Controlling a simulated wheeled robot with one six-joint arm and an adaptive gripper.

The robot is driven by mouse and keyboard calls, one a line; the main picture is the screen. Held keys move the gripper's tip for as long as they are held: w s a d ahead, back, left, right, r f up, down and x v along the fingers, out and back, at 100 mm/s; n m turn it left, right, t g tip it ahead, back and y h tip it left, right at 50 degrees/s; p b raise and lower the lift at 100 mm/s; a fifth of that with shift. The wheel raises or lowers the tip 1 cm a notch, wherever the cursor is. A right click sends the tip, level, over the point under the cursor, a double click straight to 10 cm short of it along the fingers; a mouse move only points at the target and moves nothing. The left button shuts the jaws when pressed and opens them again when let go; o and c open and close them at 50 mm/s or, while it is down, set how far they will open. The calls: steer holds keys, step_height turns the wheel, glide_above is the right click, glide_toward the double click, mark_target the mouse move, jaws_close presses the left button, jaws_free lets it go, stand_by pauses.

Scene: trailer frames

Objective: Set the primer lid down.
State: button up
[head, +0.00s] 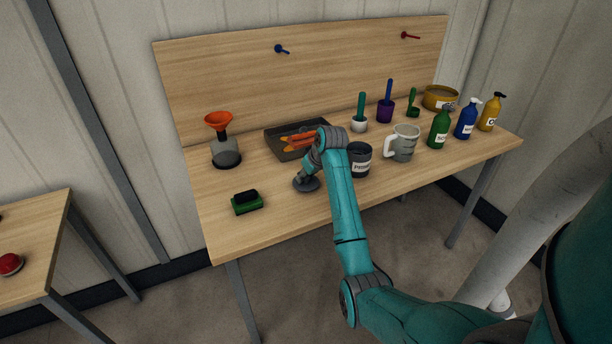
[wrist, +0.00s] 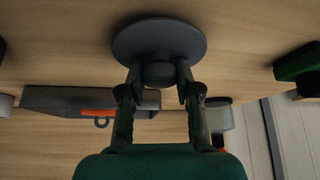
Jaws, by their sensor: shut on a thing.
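The primer lid (head: 306,185) is a dark grey disc with a round knob, at the front of the workbench between the sponge and the primer can. In the wrist view the lid (wrist: 160,38) fills the top middle, with its knob between my two fingers. My gripper (wrist: 160,78) is shut on this knob. In the head view my gripper (head: 306,177) is above the lid, partly hidden by my wrist. The lid is at or very near the bench top; I cannot tell whether it touches. The dark primer can (head: 358,162) stands to the right, partly behind my arm.
On the workbench (head: 240,235), a green and black sponge (head: 247,204) lies left of the lid. A tray (head: 283,153) with orange-handled tools and a flask with an orange funnel (head: 222,140) stand behind. A mug (head: 402,144) and several bottles stand right. Bare wood surrounds the lid.

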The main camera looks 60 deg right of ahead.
steer(key=o, duration=1)
steer(key=shift+f, duration=0.1)
steer(key=v, duration=1.2)
